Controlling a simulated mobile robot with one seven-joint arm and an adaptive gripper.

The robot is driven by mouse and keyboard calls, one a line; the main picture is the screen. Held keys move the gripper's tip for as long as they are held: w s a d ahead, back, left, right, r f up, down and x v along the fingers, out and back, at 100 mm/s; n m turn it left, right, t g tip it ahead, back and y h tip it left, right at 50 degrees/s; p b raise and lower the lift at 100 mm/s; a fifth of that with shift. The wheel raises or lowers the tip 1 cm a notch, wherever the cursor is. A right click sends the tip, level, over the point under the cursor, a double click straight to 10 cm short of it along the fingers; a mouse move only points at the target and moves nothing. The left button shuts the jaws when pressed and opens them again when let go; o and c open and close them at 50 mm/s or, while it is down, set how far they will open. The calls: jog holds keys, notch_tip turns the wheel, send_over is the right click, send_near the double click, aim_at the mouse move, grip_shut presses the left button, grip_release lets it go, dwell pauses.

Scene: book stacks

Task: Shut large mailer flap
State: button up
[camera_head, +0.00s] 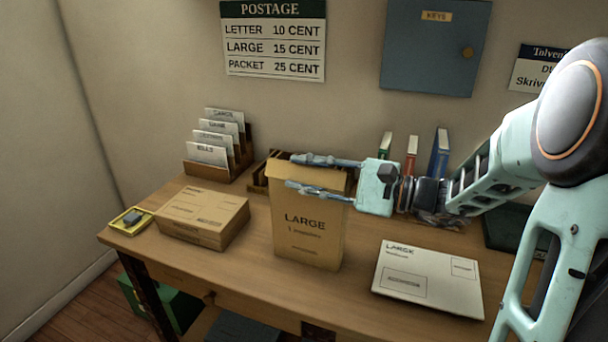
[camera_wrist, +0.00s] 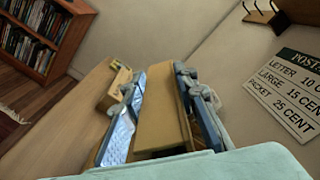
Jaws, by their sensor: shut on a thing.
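The large mailer (camera_head: 308,245) is a tan upright packet marked LARGE, standing in the middle of the desk. Its flap (camera_head: 312,176) is at the top, between my fingers; its exact angle is hard to tell. My gripper (camera_head: 290,172) comes in level from the right, with one finger behind the mailer's top and one in front. In the wrist view, my gripper (camera_wrist: 158,72) has its fingers on both sides of the tan top (camera_wrist: 160,115), shut on it. A dark gap shows near the palm. The fingers hide part of the mailer's top edge.
A brown carton (camera_head: 205,215) lies left of the mailer and a white large envelope (camera_head: 430,280) lies flat to the right. A letter rack (camera_head: 243,160) and books (camera_head: 438,152) stand at the back. A yellow tray (camera_head: 131,221) sits at the left corner.

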aim_at(345, 185)
jog(key=shift+f+n+b, duration=0.35)
jog(key=shift+n+b, duration=0.25)
jog(key=shift+b, duration=0.15)
jog(key=o, duration=1.1)
jog(key=v, duration=1.2)
jog(key=shift+r, duration=0.1)
